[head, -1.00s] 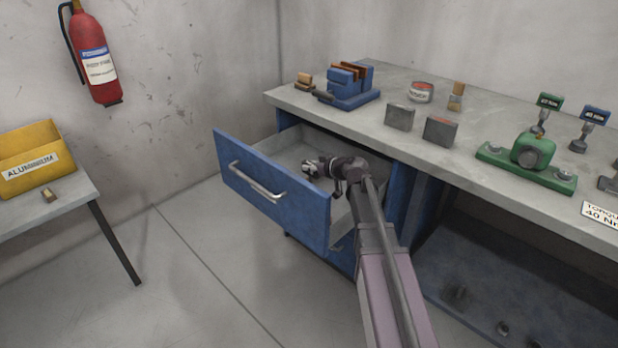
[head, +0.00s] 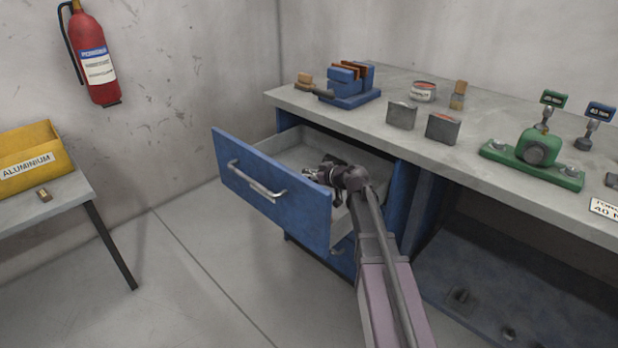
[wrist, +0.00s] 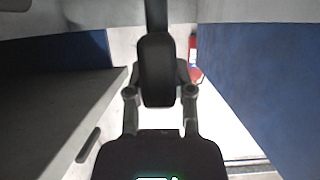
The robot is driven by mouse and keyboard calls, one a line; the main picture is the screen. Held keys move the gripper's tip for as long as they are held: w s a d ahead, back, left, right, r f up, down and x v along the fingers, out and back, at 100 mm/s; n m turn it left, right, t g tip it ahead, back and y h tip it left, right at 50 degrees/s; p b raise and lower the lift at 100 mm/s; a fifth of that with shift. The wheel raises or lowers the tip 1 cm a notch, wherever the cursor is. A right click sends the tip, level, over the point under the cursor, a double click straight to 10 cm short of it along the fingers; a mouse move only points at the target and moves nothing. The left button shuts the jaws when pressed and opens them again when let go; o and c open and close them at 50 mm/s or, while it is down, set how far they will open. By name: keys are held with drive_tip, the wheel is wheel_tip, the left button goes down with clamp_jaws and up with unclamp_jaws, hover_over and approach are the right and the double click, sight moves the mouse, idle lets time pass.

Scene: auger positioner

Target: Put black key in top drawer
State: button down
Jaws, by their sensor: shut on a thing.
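The top drawer (head: 247,190) is the open blue drawer with a metal handle, pulled out of the workbench at its left end. My gripper (head: 314,176) is inside the drawer's outline, low over its right part; the drawer front and my arm partly hide the space around it. In the wrist view my gripper (wrist: 158,92) is shut on a black, rounded piece with a narrow dark bar beyond it, which looks like the black key (wrist: 157,68). The key cannot be made out in the head view. Whether it touches the drawer floor I cannot tell.
The grey bench top (head: 340,118) carries a blue vise (head: 350,88), a tin (head: 423,91), grey blocks (head: 402,115) and a green fixture (head: 535,155). A yellow aluminium bin (head: 30,165) stands on a side table at left. The drawer's left inside is clear.

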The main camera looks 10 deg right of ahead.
drive_tip(key=shift+f, duration=0.1)
drive_tip(key=shift+c, duration=2.4)
unclamp_jaws()
drive_tip(key=shift+s+d+r, duration=0.25)
drive_tip(key=shift+s+r, duration=0.15)
drive_tip(key=shift+s, duration=0.05)
drive_tip(key=p+v, duration=0.4)
drive_tip(key=v, duration=0.7)
